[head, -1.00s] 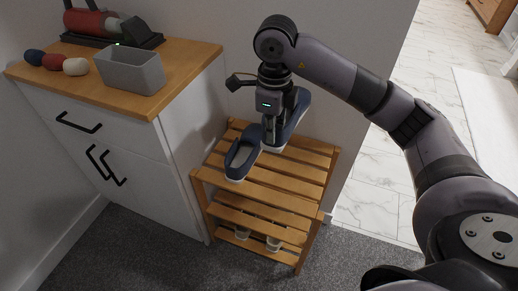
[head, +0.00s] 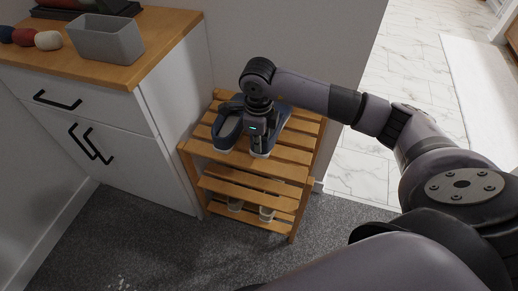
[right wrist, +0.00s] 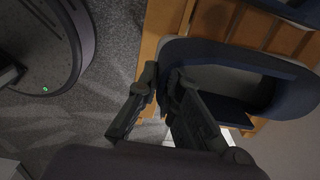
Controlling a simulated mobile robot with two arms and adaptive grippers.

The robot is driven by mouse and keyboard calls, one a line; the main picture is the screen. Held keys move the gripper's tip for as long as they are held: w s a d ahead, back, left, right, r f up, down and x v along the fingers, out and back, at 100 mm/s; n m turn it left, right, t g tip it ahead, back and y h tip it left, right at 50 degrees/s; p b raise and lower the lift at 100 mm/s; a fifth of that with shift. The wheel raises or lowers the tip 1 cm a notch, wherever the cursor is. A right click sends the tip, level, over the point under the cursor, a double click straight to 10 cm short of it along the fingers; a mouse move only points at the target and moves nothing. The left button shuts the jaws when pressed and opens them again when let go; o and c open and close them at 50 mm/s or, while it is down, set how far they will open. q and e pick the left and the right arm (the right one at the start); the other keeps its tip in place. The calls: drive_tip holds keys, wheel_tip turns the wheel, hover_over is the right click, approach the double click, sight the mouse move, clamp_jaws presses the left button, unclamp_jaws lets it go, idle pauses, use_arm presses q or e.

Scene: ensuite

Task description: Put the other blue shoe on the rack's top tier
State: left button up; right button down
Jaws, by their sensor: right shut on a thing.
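The wooden rack (head: 305,171) stands beside the white cabinet. One blue shoe (head: 226,130) sits on the left of its top tier. My right gripper (head: 259,143) is shut on the other blue shoe (head: 279,117), just right of the first. That shoe is level with the top slats; I cannot tell whether its full sole rests on them. In the right wrist view the fingers (right wrist: 164,76) pinch the rim at one end of the held shoe (right wrist: 215,50), and another blue shoe (right wrist: 297,9) shows at the top edge. My left gripper is out of view.
The cabinet (head: 165,120) stands close on the rack's left, with a grey bin (head: 106,40) on its top. Pale footwear (head: 266,213) shows on the lower tier. The wall is behind the rack. Grey carpet (head: 150,235) is clear in front.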

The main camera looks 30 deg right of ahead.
wheel_tip(320, 180, down, 3)
drive_tip(key=shift+r, duration=0.15)
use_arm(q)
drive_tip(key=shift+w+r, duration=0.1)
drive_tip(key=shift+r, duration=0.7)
use_arm(e)
drive_tip(key=c, duration=2.2)
unclamp_jaws()
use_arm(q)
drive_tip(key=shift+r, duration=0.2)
use_arm(e)
drive_tip(key=o, duration=0.4)
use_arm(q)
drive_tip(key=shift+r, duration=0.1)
